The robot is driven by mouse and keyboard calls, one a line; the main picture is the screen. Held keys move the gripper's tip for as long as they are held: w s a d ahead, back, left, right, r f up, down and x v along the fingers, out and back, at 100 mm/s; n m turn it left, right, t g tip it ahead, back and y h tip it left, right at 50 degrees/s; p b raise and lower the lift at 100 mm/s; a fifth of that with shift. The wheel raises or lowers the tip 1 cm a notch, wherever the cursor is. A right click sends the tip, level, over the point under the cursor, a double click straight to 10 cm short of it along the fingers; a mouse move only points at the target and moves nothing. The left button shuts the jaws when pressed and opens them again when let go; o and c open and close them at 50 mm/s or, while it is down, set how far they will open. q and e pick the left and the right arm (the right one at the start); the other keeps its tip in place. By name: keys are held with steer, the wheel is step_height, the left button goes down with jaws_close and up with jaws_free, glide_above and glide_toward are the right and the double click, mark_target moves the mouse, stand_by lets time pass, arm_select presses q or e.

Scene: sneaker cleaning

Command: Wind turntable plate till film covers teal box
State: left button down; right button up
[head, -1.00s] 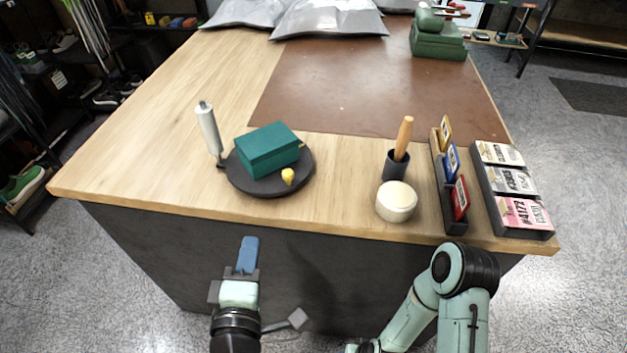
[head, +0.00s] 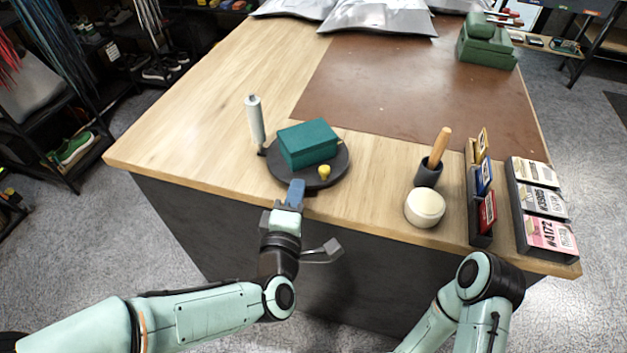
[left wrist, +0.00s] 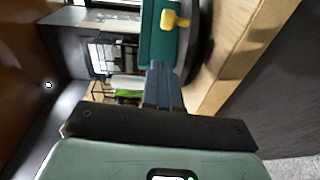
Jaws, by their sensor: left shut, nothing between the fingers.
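The teal box (head: 308,143) sits on the round black turntable plate (head: 336,171) near the table's front edge. A yellow knob (head: 324,171) stands on the plate's near right part; it also shows in the left wrist view (left wrist: 175,19). The film roll (head: 255,120) stands upright on a post just left of the plate. No film is visible on the box. My left gripper (head: 296,186) is shut and empty, its fingertips at the plate's near edge, left of the knob. Whether they touch the plate I cannot tell. My right arm shows at the lower right; its gripper is out of view.
A round cream-white piece (head: 424,207) and a wooden-handled tool in a black cup (head: 428,173) stand right of the plate. Beyond are a card rack (head: 481,205) and a tag tray (head: 542,202). A brown mat (head: 420,90) lies clear behind.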

arm_select(q)
steer(key=shift+w+d+f, duration=0.1)
steer(key=shift+w+d, duration=0.55)
steer(key=shift+d, duration=0.2)
steer(key=shift+w+d+f, duration=0.1)
steer(key=shift+w+d, duration=0.5)
steer(key=shift+d, duration=0.25)
steer(key=shift+d+y, duration=0.3)
